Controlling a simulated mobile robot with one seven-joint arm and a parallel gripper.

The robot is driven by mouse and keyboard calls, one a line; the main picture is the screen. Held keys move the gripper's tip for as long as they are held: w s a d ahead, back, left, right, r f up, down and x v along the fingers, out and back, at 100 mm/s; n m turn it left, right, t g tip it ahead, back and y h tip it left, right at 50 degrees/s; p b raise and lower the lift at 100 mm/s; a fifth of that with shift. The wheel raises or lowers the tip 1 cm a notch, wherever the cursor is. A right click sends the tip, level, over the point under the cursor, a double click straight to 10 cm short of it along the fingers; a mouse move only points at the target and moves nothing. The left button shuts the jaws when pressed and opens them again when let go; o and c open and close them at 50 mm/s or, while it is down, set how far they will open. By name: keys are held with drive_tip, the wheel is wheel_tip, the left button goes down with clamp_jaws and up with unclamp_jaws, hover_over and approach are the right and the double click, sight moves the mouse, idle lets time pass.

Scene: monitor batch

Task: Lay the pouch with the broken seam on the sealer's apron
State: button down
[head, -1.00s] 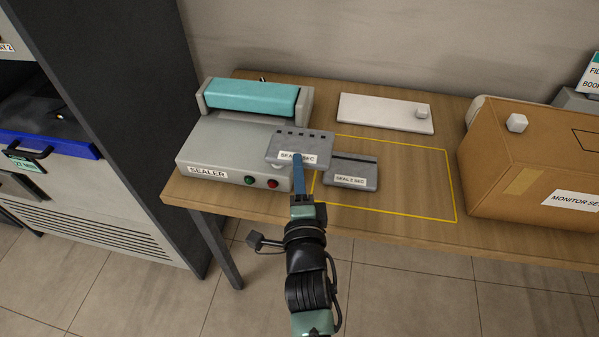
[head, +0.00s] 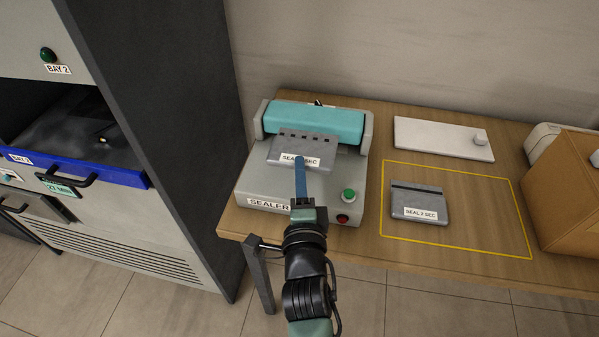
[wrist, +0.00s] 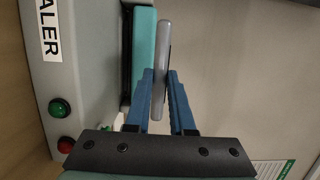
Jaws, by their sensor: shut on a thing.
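The grey pouch with the broken seam (head: 302,148) has a dashed row of dark marks along its far edge and a white label. My gripper (head: 299,162) is shut on its near edge. In the head view the pouch appears over the flat grey apron of the sealer (head: 259,186), in front of the teal bar (head: 318,122). In the wrist view the pouch (wrist: 163,50) is edge-on between my fingers (wrist: 161,80), beside the teal bar (wrist: 143,50). The gap under it cannot be told. A second pouch (head: 419,202), with an unbroken dark seam, lies on the table.
The second pouch lies inside a yellow outline (head: 480,247) on the wooden table (head: 370,258). A white plate with a small knob (head: 440,138) lies behind it. A cardboard box (head: 575,190) stands at right. A dark cabinet side (head: 165,110) rises left of the sealer.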

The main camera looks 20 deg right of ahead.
drive_tip(key=shift+b, duration=0.4)
wheel_tip(320, 180, down, 6)
drive_tip(key=b, duration=0.7)
drive_tip(key=shift+f+b, duration=0.25)
drive_tip(key=shift+b, duration=0.05)
drive_tip(key=shift+f+b, duration=0.35)
drive_tip(key=shift+b, duration=0.05)
idle(0.3)
drive_tip(key=c, duration=0.7)
unclamp_jaws()
drive_tip(key=shift+f, duration=0.25)
drive_tip(key=shift+s+a+f, duration=0.1)
drive_tip(key=shift+s+f, duration=0.05)
drive_tip(key=shift+f, duration=0.05)
drive_tip(key=v, duration=0.4)
drive_tip(key=r+v, duration=0.1)
drive_tip(key=v, duration=0.7)
drive_tip(key=shift+s+a+r, duration=0.1)
drive_tip(key=shift+s+r, duration=0.1)
drive_tip(key=shift+s, duration=0.1)
